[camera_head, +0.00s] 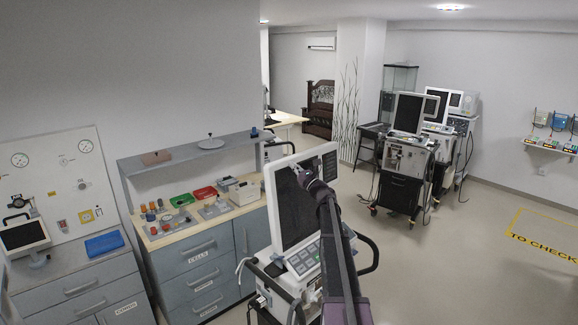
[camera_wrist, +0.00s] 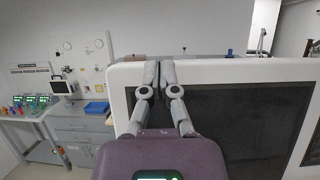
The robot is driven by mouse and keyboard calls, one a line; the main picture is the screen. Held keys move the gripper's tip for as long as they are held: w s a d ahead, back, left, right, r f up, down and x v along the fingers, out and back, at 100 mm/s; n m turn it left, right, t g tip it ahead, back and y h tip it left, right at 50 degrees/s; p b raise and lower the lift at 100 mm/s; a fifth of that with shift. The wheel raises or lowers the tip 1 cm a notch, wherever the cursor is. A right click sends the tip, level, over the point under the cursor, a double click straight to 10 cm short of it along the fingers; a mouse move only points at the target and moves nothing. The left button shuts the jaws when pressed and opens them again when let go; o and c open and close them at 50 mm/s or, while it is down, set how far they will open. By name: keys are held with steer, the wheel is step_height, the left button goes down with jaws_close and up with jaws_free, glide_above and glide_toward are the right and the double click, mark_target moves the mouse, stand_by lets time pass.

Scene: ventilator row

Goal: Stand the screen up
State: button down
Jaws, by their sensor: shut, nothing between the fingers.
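The screen (camera_head: 291,213) is a large dark panel in a thick white frame on the nearest ventilator (camera_head: 285,287). It stands steeply above the control panel; I cannot tell its exact tilt. In the wrist view the screen (camera_wrist: 250,122) fills the right side, close up. My gripper (camera_head: 301,172) is at the upper part of the screen in the head view. In the wrist view my gripper (camera_wrist: 161,64) is shut and empty, its fingertips over the top of the white frame, left of its middle. I cannot tell whether they touch it. My arm hides part of the screen's right side and the ventilator.
A grey drawer cabinet (camera_head: 190,275) with trays and a shelf (camera_head: 200,150) stands left of the ventilator. More ventilators (camera_head: 405,155) stand at the back right. A small monitor (camera_head: 24,235) is at the far left. The floor (camera_head: 440,265) on the right is clear.

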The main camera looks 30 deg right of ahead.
steer(key=s+d+r+p, duration=0.1)
steer(key=s+d, duration=0.1)
steer(key=s, duration=0.8)
steer(key=shift+d, duration=0.4)
steer(key=shift+r, duration=0.1)
steer(key=s+a+f+n+g+y+b, duration=0.1)
steer(key=s+a+f+n+g+b, duration=0.2)
steer(key=a+f+n, duration=0.6)
steer(key=s+a+f+n+g+y+b, duration=0.25)
steer(key=a+f+g, duration=0.4)
steer(key=a, duration=0.65)
steer(key=s+a+f+n+g+y+b, duration=0.1)
steer(key=s+a+f+n+g+b, duration=0.2)
steer(key=a+f+n, duration=0.65)
steer(key=s+a+f+n+g+h+b, duration=0.4)
steer(key=s+a+f+n+h, duration=0.1)
steer(key=s+f, duration=0.4)
steer(key=s+a+f+n+g+h+b, duration=0.5)
steer(key=s+f+n, duration=0.2)
steer(key=s+f, duration=0.2)
steer(key=shift+s+f, duration=0.25)
steer(key=shift+s, duration=0.95)
